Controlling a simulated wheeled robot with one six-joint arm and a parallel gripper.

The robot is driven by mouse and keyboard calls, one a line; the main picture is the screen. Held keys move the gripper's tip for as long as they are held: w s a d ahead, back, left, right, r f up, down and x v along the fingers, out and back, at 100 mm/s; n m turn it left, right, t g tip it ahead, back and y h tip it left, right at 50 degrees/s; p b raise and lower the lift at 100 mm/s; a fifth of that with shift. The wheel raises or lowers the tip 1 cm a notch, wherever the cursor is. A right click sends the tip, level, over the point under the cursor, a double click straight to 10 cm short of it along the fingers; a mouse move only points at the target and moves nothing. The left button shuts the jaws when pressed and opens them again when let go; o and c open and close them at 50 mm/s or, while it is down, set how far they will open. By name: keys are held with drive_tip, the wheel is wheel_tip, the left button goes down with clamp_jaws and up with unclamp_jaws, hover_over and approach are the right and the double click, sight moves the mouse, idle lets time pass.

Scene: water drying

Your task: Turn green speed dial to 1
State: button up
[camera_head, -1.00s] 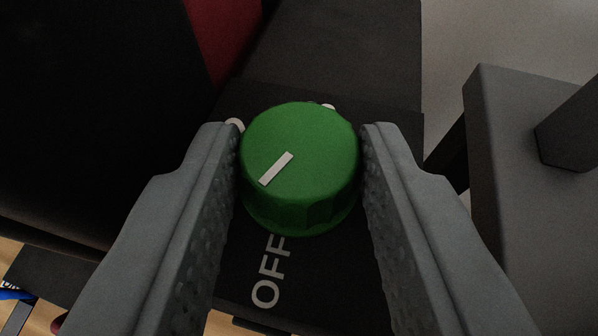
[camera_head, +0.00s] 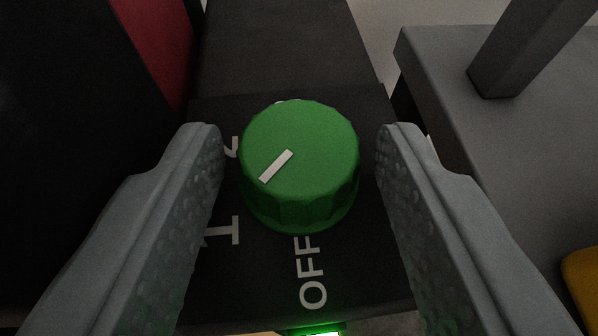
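The green speed dial (camera_head: 305,170) stands on a black panel (camera_head: 265,270) in the middle of the view. Its white pointer mark points to the lower left, toward the printed 1 (camera_head: 222,232). The word OFF (camera_head: 312,275) is printed just below the dial. A 2 (camera_head: 232,147) shows partly at its left edge. My gripper (camera_head: 300,155) is open around the dial, one finger on each side. A gap shows between each finger and the dial, so neither finger appears to touch it.
A bright green light (camera_head: 322,332) glows at the bottom edge. A grey block (camera_head: 480,110) stands to the right, with a yellow thing (camera_head: 583,285) at the lower right. A dark body with a red strip (camera_head: 160,45) rises at the left.

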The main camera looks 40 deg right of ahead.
drive_tip(key=shift+o, duration=0.2)
idle(0.5)
drive_tip(key=shift+s+d+n+t+y, duration=0.15)
drive_tip(key=shift+n+t+y, duration=0.45)
drive_tip(key=shift+n+y, duration=0.55)
drive_tip(key=shift+d+n+t+y, duration=0.15)
drive_tip(key=shift+n+t+y, duration=0.45)
drive_tip(key=shift+n+y, duration=0.5)
drive_tip(key=v, duration=1.7)
drive_tip(key=s+d+r+t+y, duration=0.2)
drive_tip(key=d+r, duration=0.2)
drive_tip(key=r, duration=0.3)
drive_tip(key=s+d+r+n+t+y, duration=0.1)
drive_tip(key=s+d+r+t+y, duration=0.1)
drive_tip(key=d+r, duration=0.3)
drive_tip(key=shift+s+r+t, duration=0.3)
drive_tip(key=shift+s+r, duration=0.4)
drive_tip(key=shift+r, duration=1.1)
